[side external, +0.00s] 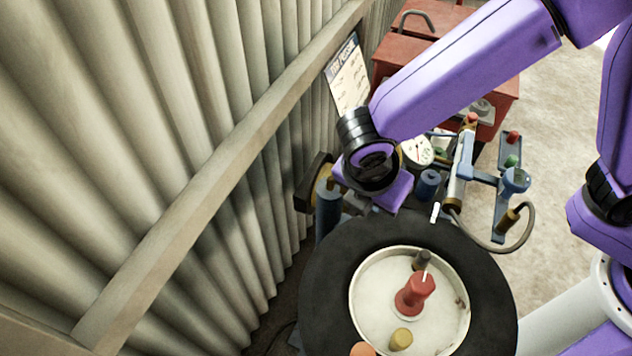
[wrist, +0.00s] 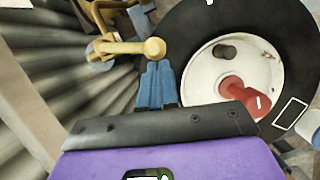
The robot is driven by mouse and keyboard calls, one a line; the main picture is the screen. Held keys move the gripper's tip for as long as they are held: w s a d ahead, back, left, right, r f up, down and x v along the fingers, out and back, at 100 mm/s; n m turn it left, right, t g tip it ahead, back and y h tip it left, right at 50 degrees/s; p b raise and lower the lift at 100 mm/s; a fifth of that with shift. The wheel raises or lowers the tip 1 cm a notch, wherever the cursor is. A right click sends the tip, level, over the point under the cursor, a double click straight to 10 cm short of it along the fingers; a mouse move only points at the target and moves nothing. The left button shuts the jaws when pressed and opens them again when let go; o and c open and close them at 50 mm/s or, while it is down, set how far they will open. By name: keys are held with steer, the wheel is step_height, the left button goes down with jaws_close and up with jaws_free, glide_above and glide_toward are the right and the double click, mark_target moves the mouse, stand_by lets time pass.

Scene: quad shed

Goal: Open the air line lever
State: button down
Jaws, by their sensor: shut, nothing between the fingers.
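The air line lever is likely the yellow bar with a rounded end (wrist: 128,47) at the top of the wrist view. It runs left to a yellow and grey fitting. My gripper (wrist: 157,66) has its blue fingers together and empty. The fingertips are just below the bar's rounded end; I cannot tell whether they touch it. In the side view my purple hand (side external: 390,192) is low beside the wall, behind the tyre. A yellow-brown fitting (side external: 325,173) shows left of it. My fingers and most of the lever are hidden there.
A black tyre (side external: 490,300) with a white hub (side external: 375,300) lies close by; a red knob (side external: 415,294) stands on it. A corrugated wall (side external: 130,130) bounds the left. A gauge (side external: 417,151), a blue-handled tool and a red toolbox (side external: 400,58) stand beyond.

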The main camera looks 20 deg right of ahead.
steer(key=d+n, duration=0.2)
steer(key=n, duration=0.1)
steer(key=shift+w+d+t+y, duration=0.1)
steer(key=shift+d+t+y, duration=0.1)
steer(key=shift+t+y, duration=0.2)
steer(key=shift+w+d+n, duration=0.2)
steer(key=shift+d+n, duration=0.4)
steer(key=shift+n, duration=0.3)
steer(key=shift+d+t+y, duration=0.1)
steer(key=shift+t+y, duration=0.2)
steer(key=v, duration=1)
steer(key=shift+w, duration=0.15)
